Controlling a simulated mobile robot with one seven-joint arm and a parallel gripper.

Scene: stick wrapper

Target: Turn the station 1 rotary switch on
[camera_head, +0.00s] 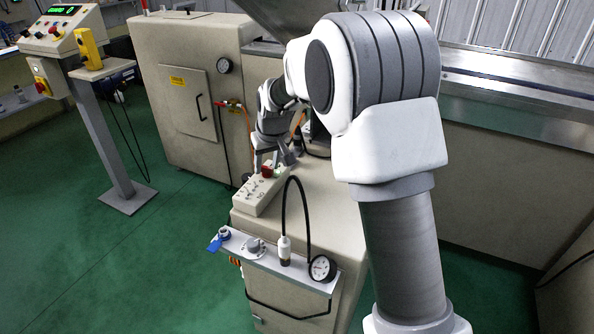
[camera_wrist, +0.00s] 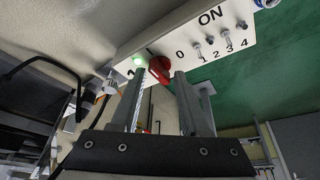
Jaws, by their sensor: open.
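A pale control box (camera_head: 258,194) sits on the edge of the beige machine. Several small toggles (camera_wrist: 211,41) numbered 1 to 4 stand near the word ON. I cannot read a station name on the red switch. My gripper (camera_wrist: 161,84) is open, with one finger on each side of the red switch in the picture. I cannot tell whether they touch it. In the head view my gripper (camera_head: 270,158) is over the box.
A front shelf (camera_head: 268,263) holds a blue-handled valve (camera_head: 220,238), a grey knob (camera_head: 254,246) and a gauge (camera_head: 322,268) with a looped black hose. A pedestal panel (camera_head: 62,30) stands at the left. The green floor between is clear.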

